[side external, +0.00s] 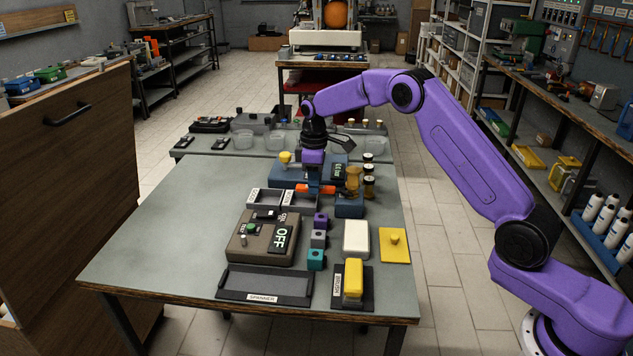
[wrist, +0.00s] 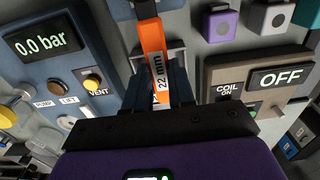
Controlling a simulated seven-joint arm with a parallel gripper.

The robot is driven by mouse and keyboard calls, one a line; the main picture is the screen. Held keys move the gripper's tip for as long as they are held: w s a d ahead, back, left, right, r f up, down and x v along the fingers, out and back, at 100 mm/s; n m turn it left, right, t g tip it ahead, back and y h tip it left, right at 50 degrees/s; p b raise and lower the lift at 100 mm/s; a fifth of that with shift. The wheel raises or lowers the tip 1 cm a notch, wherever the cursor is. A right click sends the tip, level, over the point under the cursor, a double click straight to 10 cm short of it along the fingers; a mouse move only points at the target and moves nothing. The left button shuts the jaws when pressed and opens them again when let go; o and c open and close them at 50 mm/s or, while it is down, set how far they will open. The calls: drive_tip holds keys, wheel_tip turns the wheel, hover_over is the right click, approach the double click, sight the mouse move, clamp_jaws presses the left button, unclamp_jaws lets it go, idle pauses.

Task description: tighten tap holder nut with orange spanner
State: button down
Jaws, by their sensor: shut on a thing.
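The orange spanner (side external: 316,189), marked 22 mm, is in my gripper (side external: 313,186), above the back middle of the table. In the wrist view the spanner (wrist: 153,50) runs up from between the dark jaws (wrist: 175,90) to a grey metal part at the top edge. In the side view its right end is close to a blue block (side external: 349,208) with a brass fitting (side external: 353,180) above it. I cannot tell whether the spanner is around a nut, touching it or apart from it. The nut itself is not clearly visible.
A blue panel (wrist: 50,60) reads 0.0 bar and has a yellow vent knob. A brown control box (side external: 262,240) reads OFF. The spanner tray (side external: 262,285) is empty; a yellow brush (side external: 353,279) lies in its tray. Small cubes stand between. The table's left side is clear.

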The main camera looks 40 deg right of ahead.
drive_tip(key=shift+w+a, duration=0.85)
drive_tip(key=shift+a, duration=0.05)
drive_tip(key=shift+w+a, duration=1.7)
drive_tip(key=shift+a, duration=0.05)
drive_tip(key=shift+r, duration=0.1)
drive_tip(key=shift+s+d+r+m, duration=0.15)
drive_tip(key=shift+s+r+m, duration=0.15)
drive_tip(key=shift+s+r, duration=0.15)
drive_tip(key=s+d+r+m, duration=0.1)
drive_tip(key=s+d+m, duration=0.2)
drive_tip(key=s, duration=0.9)
drive_tip(key=s+d+r+m, duration=0.1)
drive_tip(key=s+d+m, duration=0.3)
drive_tip(key=s, duration=0.9)
drive_tip(key=shift+d+m, duration=0.2)
drive_tip(key=shift+m, duration=0.5)
drive_tip(key=c, duration=1.6)
unclamp_jaws()
clamp_jaws()
